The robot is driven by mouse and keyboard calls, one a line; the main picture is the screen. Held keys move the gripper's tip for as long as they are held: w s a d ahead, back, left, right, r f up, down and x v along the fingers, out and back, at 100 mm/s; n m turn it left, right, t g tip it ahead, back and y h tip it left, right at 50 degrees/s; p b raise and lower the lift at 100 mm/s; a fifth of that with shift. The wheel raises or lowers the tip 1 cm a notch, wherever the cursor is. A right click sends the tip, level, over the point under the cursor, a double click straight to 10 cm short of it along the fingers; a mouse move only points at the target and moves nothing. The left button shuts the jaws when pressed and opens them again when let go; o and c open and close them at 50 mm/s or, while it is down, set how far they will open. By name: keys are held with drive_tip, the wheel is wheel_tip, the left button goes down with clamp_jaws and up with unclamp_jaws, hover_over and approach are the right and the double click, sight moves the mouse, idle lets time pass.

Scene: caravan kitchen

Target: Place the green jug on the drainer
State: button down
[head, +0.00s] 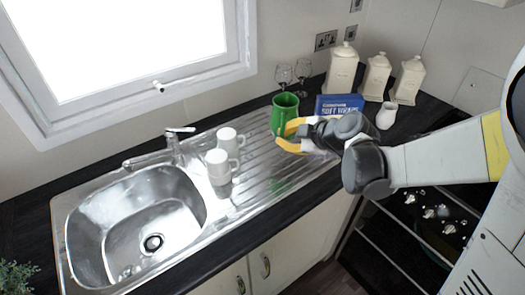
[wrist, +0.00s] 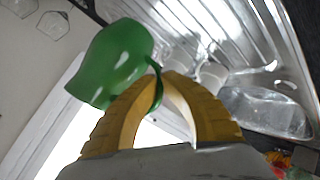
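The green jug (head: 284,110) stands roughly upright at the far right end of the steel drainer (head: 262,172) in the head view. I cannot tell whether its base touches the steel. My gripper (head: 284,134) reaches in from the right, its yellow fingers at the jug's near side. In the wrist view the jug (wrist: 118,60) is left of the fingertips (wrist: 176,78). Its handle runs down by the left finger, and the fingers look closed around it. The exact contact and the jug's base are partly hidden.
Two white mugs (head: 217,166) stand on the drainer beside the sink basin (head: 140,228). Wine glasses (head: 284,75), a blue box (head: 338,104), a small white jug (head: 387,115) and cream canisters (head: 376,77) crowd the back right. The drainer's front middle is clear.

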drive_tip(key=w+a+f+b, duration=0.1)
drive_tip(key=a+f, duration=0.2)
drive_tip(key=w+a+f+b, duration=0.1)
drive_tip(key=a+f+b, duration=0.1)
drive_tip(key=f, duration=0.1)
drive_tip(key=a+f+b, duration=0.1)
drive_tip(key=a+f, duration=0.2)
drive_tip(key=shift+w+a+f+b, duration=0.3)
drive_tip(key=shift+w+a+f, duration=0.05)
drive_tip(key=shift+w, duration=0.05)
drive_tip(key=shift+r, duration=0.1)
drive_tip(key=c, duration=2)
unclamp_jaws()
drive_tip(key=shift+f, duration=0.2)
drive_tip(key=o, duration=0.4)
drive_tip(key=shift+r, duration=0.1)
